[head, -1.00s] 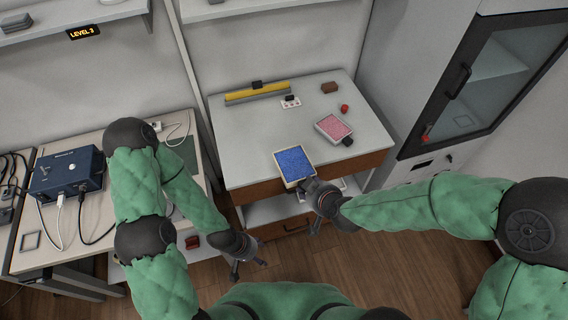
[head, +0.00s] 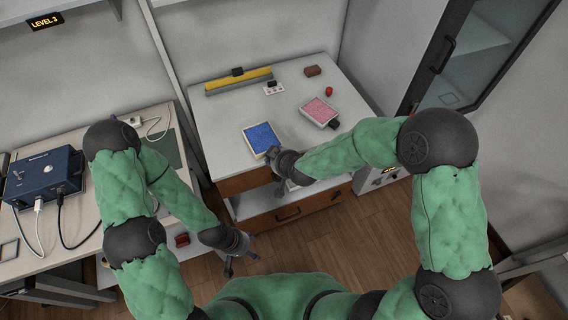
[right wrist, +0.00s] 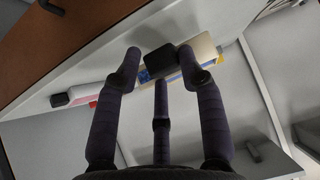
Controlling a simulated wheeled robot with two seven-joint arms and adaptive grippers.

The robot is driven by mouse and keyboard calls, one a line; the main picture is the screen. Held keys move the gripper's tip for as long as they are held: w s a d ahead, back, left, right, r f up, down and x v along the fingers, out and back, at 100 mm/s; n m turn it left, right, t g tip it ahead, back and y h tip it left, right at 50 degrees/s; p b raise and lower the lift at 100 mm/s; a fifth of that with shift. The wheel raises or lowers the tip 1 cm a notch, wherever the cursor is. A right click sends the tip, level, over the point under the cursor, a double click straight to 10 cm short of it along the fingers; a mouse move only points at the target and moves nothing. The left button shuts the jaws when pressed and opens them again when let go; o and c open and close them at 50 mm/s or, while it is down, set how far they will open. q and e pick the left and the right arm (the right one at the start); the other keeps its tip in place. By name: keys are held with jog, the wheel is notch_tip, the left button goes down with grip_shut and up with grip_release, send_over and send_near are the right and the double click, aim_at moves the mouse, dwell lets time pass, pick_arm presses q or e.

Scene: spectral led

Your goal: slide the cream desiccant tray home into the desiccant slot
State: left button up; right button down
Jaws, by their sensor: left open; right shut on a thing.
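A shallow cream tray (head: 262,139) filled with blue beads is at the front edge of the grey worktop. Its dark handle is in my right gripper (head: 277,160). In the right wrist view the gripper (right wrist: 160,75) is shut on this black handle (right wrist: 162,60), with the cream tray wall (right wrist: 203,48) behind it. I cannot tell whether the tray touches the worktop. My left gripper (head: 240,264) is open and empty, low over the floor. No desiccant slot is clearly visible; my right arm hides much of the cabinet's lower front.
A pink-filled tray (head: 319,110) with a dark handle lies on the worktop (head: 215,125). A yellow bar (head: 238,82), a brown block (head: 312,71) and a red knob (head: 329,91) stand behind. A glass-doored cabinet (head: 478,65) is at right; a blue box (head: 42,178) at left.

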jog(key=f, duration=0.1)
jog(key=w+f+b, duration=0.1)
jog(key=f, duration=0.1)
jog(key=w+a+f, duration=0.1)
jog(key=f, duration=0.1)
jog(key=c, duration=0.8)
grip_release()
jog(key=shift+f, duration=0.1)
jog(key=shift+o, duration=0.2)
